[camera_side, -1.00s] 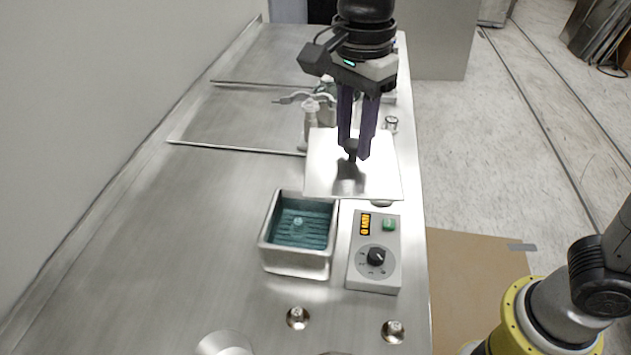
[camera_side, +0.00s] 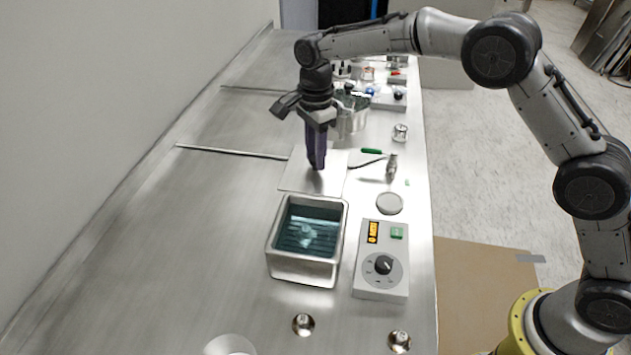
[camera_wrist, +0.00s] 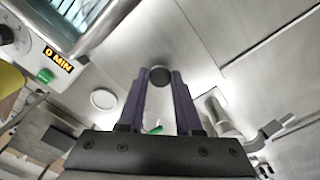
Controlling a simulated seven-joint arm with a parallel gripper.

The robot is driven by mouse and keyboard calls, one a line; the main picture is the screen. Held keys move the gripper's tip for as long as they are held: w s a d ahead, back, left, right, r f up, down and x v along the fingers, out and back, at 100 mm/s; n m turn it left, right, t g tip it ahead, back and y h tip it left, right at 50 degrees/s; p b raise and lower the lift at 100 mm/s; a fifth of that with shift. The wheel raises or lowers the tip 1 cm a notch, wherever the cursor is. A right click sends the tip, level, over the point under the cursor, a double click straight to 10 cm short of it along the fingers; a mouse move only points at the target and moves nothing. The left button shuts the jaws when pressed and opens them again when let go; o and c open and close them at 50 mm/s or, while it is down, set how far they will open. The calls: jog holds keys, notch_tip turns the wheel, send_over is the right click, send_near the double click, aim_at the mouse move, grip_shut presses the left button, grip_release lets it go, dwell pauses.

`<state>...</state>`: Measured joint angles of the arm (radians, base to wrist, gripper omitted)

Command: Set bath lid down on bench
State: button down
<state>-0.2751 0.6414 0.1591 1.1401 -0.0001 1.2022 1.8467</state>
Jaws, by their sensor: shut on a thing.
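The bath lid (camera_side: 297,181) is a flat, square metal plate with a dark knob (camera_wrist: 158,77) at its middle. In the side view it lies flat at or very near the bench (camera_side: 215,205), just behind the water bath; I cannot tell whether it touches. My gripper (camera_side: 317,166) points down over the lid and is shut on its knob. In the wrist view my two purple fingers (camera_wrist: 160,78) flank the knob. The bath (camera_side: 283,268) is an open metal box with teal water and a small pale object inside.
A control box (camera_side: 380,292) with a dial stands right of the bath. A grey disc (camera_side: 389,204), a small metal fitting (camera_side: 391,166) with a hose and a green-handled item (camera_side: 371,151) lie right of the lid. Bottles and devices stand behind. The bench's left side is clear.

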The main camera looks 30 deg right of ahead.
aim_at(316, 178)
jog(key=shift+f, duration=3.3)
jog(key=shift+f, duration=0.1)
jog(key=c, duration=0.6)
grip_release()
